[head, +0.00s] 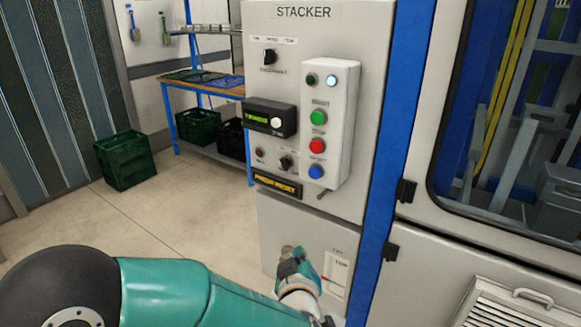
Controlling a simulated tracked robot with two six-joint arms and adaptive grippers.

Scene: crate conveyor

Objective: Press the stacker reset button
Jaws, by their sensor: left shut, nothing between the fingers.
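The grey stacker control cabinet (345,70), labelled STACKER, stands at the centre. Its raised white button box (343,120) carries a green button (317,117), a red button (316,146) and a blue button (316,171) in a column. Their small labels are too blurred to read, so I cannot tell from lettering which is reset. An amber display (277,185) at lower left appears to read PRESS RESET. My left gripper (291,252) is shut and empty, in front of the lower cabinet panel, below the buttons in the picture. My right gripper is out of view.
A black box with a green display (270,118) sticks out left of the buttons, with selector knobs (269,56) around it. A blue post (381,150) and windowed machine housing stand to the right. Green crates (125,160) and a workbench (210,86) are behind left.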

